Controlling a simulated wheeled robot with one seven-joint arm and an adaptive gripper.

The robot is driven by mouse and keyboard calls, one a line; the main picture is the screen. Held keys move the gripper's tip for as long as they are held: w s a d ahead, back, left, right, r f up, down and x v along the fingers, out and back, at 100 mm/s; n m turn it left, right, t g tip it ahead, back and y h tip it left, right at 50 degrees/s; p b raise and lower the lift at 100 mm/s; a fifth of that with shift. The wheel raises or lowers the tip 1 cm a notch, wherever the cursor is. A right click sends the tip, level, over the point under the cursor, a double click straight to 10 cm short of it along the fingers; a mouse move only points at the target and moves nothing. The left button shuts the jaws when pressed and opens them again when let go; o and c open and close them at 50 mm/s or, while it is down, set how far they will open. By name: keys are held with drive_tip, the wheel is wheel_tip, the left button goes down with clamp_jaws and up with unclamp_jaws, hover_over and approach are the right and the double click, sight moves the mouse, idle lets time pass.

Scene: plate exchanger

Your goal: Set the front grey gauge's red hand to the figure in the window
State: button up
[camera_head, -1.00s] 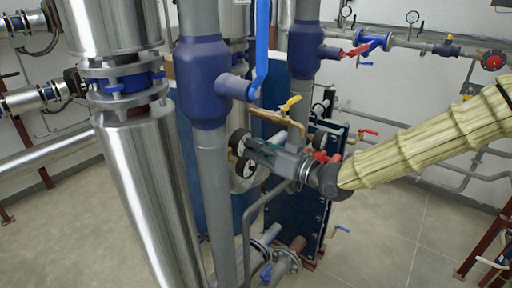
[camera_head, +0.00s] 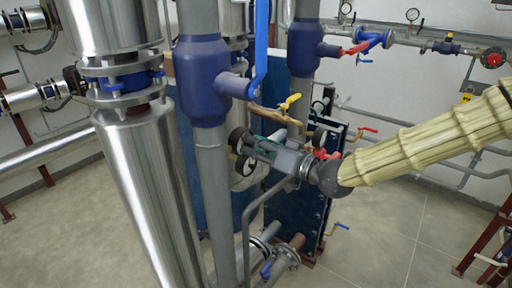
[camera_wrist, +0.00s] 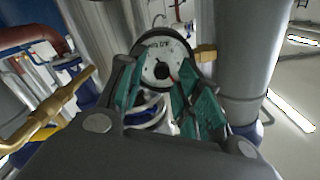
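A round gauge with a white face and dark rim (camera_wrist: 151,73) faces my wrist camera. Its face has a dark central knob; the window figure and the red hand are too small to read. In the head view two dark-rimmed gauges, an upper one (camera_head: 238,139) and a lower one (camera_head: 245,165), sit beside the grey pipe, seen from the side. My gripper (camera_wrist: 160,100) is open, its teal fingers spread on either side of the gauge's lower part. In the head view my gripper (camera_head: 251,148) points left at the gauges; contact cannot be told.
A thick grey pipe (camera_head: 212,185) stands just left of the gauges. A brass pipe with a yellow valve handle (camera_head: 289,102) runs above my gripper. A dark blue plate stack (camera_head: 290,215) is behind. Open floor (camera_head: 400,240) lies at the lower right.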

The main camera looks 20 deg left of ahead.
drive_tip(key=shift+s+f, duration=0.1)
drive_tip(key=v, duration=1.2)
idle(0.4)
drive_tip(key=s+d+f+m+h, duration=0.2)
drive_tip(key=s+d+f+h, duration=0.1)
drive_tip(key=f, duration=0.9)
drive_tip(key=s+d+f+m+g+h, duration=0.1)
drive_tip(key=s+d+f+m+h, duration=0.15)
drive_tip(key=f, duration=0.85)
drive_tip(key=s+d+f+m+h, duration=0.2)
drive_tip(key=s+d+f+h, duration=0.15)
drive_tip(key=f, duration=0.85)
drive_tip(key=s+d+f+m+g+h, duration=0.1)
drive_tip(key=s+d+f+h, duration=0.3)
drive_tip(key=s+d+f, duration=0.4)
drive_tip(key=s+d+f+m+g+h, duration=0.1)
drive_tip(key=s+d+f+g+h, duration=0.3)
drive_tip(key=s+d+f, duration=0.5)
drive_tip(key=s+d, duration=0.4)
drive_tip(key=s, duration=0.2)
drive_tip(key=shift+s+d+f, duration=0.15)
drive_tip(key=shift+s+d, duration=0.05)
drive_tip(key=shift+d, duration=0.1)
drive_tip(key=shift+w+a+m, duration=0.1)
drive_tip(key=shift+a+m, duration=0.05)
drive_tip(key=shift+m, duration=0.1)
